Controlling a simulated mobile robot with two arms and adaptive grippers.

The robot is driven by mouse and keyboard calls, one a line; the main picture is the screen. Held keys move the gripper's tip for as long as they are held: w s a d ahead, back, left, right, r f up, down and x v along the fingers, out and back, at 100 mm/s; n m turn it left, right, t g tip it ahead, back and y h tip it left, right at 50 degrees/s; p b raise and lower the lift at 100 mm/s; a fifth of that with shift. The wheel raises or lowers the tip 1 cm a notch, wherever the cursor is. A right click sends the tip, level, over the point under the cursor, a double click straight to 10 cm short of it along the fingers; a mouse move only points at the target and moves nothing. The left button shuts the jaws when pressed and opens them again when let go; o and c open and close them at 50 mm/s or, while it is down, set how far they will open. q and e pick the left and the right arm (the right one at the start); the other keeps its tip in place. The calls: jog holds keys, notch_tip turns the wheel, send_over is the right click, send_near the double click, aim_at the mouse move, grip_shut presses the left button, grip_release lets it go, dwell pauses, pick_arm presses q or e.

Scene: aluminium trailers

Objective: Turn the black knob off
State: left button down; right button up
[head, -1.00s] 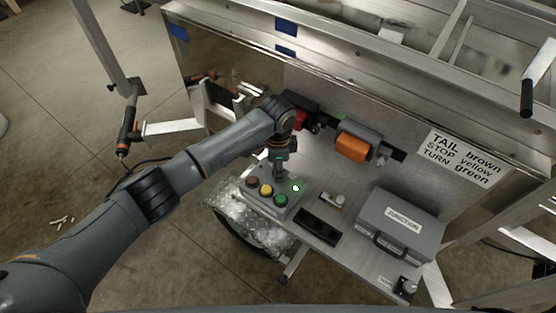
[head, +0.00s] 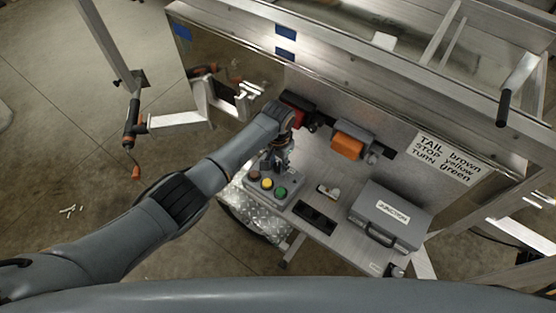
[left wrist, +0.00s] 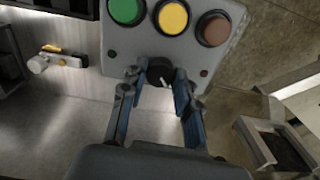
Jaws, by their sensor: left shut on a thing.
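The black knob (left wrist: 159,69) sits on a grey control box (left wrist: 118,42), below its green, yellow and brown buttons in the left wrist view. A short white mark shows on the knob's lower edge. My left gripper (left wrist: 158,78) is shut on the knob, with one finger on each side. In the head view my left gripper (head: 276,163) is at the back of the control box (head: 256,194) and hides the knob. My right gripper is not in view.
An orange-fronted unit (head: 347,146) and a red one (head: 294,116) are on the panel behind.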

aim_at(278, 166)
pick_arm(q)
jog(key=shift+n, duration=0.5)
jog(key=c, duration=1)
grip_release()
notch_tip(278, 166, up, 12)
